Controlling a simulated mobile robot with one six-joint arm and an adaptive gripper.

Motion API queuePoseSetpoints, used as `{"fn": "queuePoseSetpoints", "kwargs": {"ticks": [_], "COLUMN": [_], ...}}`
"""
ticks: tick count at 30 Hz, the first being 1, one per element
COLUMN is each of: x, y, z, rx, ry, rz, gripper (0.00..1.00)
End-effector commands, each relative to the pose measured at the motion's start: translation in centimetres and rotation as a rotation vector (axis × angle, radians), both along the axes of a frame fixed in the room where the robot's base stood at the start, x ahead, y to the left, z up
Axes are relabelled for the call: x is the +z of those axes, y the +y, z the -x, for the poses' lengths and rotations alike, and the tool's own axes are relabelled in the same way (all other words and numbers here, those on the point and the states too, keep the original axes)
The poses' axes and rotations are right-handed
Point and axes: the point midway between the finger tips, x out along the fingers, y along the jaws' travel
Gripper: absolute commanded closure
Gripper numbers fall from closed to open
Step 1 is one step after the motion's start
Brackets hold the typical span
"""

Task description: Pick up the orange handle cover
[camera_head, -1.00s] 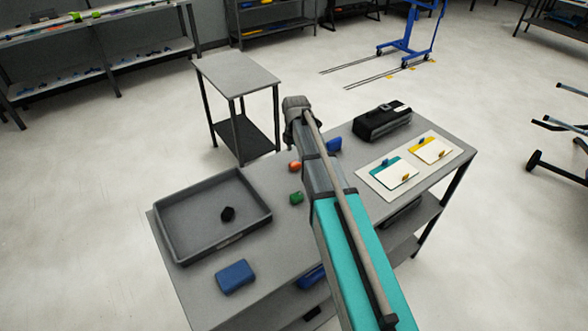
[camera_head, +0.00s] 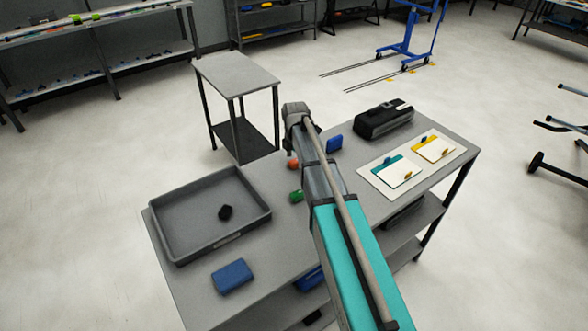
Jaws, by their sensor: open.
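The orange handle cover (camera_head: 293,164) is a small rounded orange piece on the grey table (camera_head: 262,182), close to the left side of my arm in the picture. My arm covers part of the area just right of it. My arm reaches from the lower right up over the table and bends down at its far end. My gripper is hidden behind the arm, so I cannot see its fingers or its distance from the orange piece.
A green piece (camera_head: 296,196) lies just in front of the orange one. A blue piece (camera_head: 334,143), black case (camera_head: 384,119) and white board (camera_head: 376,182) lie to the right.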

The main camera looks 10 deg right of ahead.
Motion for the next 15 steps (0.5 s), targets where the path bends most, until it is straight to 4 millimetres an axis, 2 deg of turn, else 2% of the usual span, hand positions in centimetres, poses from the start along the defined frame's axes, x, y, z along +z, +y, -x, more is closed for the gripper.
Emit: {"fn": "queuePoseSetpoints", "kwargs": {"ticks": [1,4,15], "x": [-0.73,-1.19,-1.40], "y": [0.00,0.00,-0.01], "z": [0.00,0.00,0.00], "rx": [0.000,0.000,0.000], "ry": [0.000,0.000,0.000], "rz": [0.000,0.000,0.000], "gripper": [0.14,0.14,0.14]}}
